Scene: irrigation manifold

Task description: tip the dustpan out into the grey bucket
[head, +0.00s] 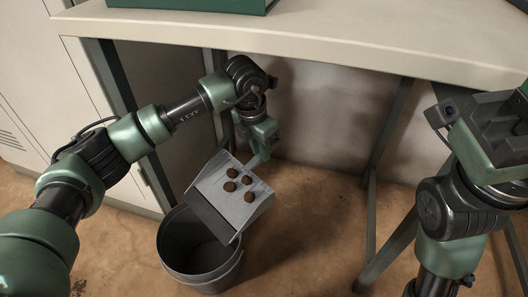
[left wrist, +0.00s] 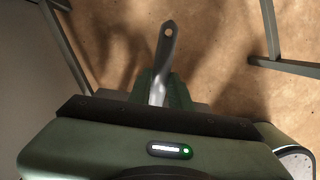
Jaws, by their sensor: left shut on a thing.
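The grey dustpan (head: 240,211) hangs over the back right part of the grey bucket's (head: 170,262) mouth, with its dark front lip toward the lower left. Several brown clods (head: 232,173) lie on the pan. My left gripper (head: 261,150) is shut on the dustpan's handle, behind and above the pan. In the left wrist view the handle (left wrist: 164,55) sticks out between the fingers (left wrist: 160,92); the pan itself is hidden there. The bucket stands on the floor, and the visible part of its inside looks empty. My right gripper (head: 495,125) is at the right edge, its fingertips not clearly shown.
A pale workbench (head: 330,42) spans the back, with a green box (head: 190,4) on it. Its dark metal legs (head: 388,130) stand right of the dustpan. A pale cabinet (head: 50,90) is at the left. The brown floor (head: 310,235) right of the bucket is clear.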

